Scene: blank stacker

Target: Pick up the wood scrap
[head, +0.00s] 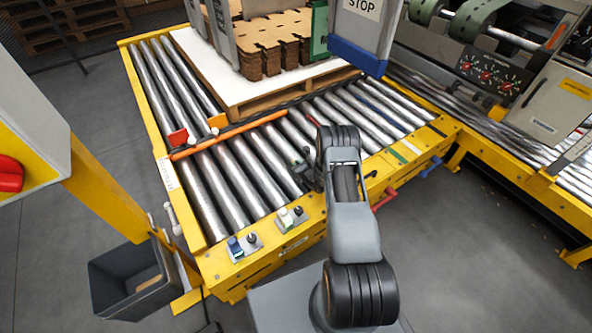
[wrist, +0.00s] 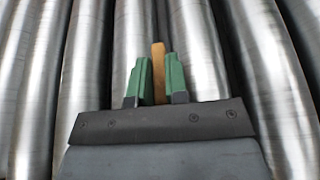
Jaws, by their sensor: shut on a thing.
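The wood scrap (wrist: 158,70) is a narrow tan strip in the wrist view. It stands between the two green fingers of my gripper (wrist: 159,82), which is shut on it. Its lower part is hidden behind the gripper's dark body. Metal rollers lie behind it. In the head view my gripper (head: 303,168) is low over the front right part of the roller bed, partly hidden by my arm. I cannot make out the scrap in that view. I cannot tell whether it touches the rollers.
The roller conveyor (head: 228,190) has a yellow frame and an orange bar (head: 228,134) across it. A pallet (head: 290,92) with stacked brown blanks (head: 272,42) stands behind. A dark bin (head: 118,288) holding something tan is on the floor at lower left.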

